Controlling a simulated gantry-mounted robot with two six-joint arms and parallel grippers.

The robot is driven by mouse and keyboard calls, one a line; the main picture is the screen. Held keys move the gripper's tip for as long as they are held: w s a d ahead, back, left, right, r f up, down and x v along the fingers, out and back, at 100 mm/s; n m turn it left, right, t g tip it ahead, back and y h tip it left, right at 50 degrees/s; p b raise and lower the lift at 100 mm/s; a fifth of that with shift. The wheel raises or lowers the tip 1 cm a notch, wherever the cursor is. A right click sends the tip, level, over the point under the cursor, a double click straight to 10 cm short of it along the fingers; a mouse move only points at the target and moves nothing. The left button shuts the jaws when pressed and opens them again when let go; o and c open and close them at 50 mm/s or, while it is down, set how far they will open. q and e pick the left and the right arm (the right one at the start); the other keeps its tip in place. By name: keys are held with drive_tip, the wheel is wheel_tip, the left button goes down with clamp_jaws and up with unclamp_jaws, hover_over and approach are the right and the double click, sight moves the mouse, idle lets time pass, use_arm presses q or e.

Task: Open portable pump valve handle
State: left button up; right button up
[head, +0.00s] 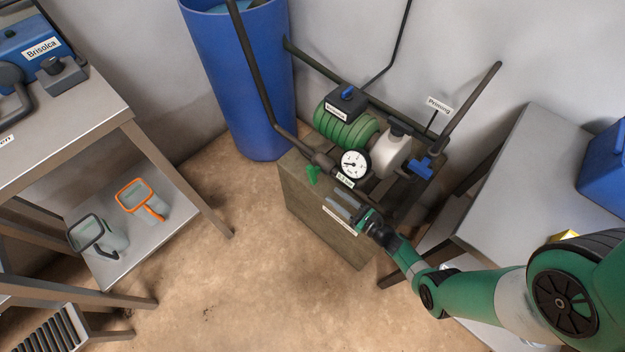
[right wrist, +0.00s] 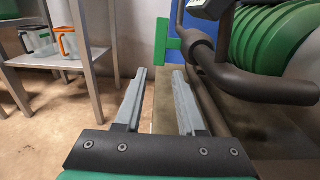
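The pump assembly has a green ribbed motor (head: 345,128), a white tank (head: 390,152) and a round gauge (head: 353,164), on a wooden block (head: 318,215). A small green valve handle (head: 312,175) sits at the left end of the dark pipe. In the right wrist view the green handle (right wrist: 162,42) stands upright beyond the fingertips. A blue valve handle (head: 422,168) is at the right end of the pump. My right gripper (head: 338,204) is open and empty, to the lower right of the green handle and apart from it. My left gripper is not in view.
A blue barrel (head: 240,85) stands behind on the left. A metal shelf (head: 125,235) with a grey-handled and an orange-handled jug (head: 140,200) is at left. A grey table (head: 520,185) is at right. Dark pipes rise around the pump. The floor in front is clear.

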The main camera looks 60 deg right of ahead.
sight(315, 181)
drive_tip(key=b+x, duration=0.3)
drive_tip(key=x, duration=0.7)
drive_tip(key=shift+f, duration=0.1)
drive_tip(key=shift+w, duration=0.4)
clamp_jaws()
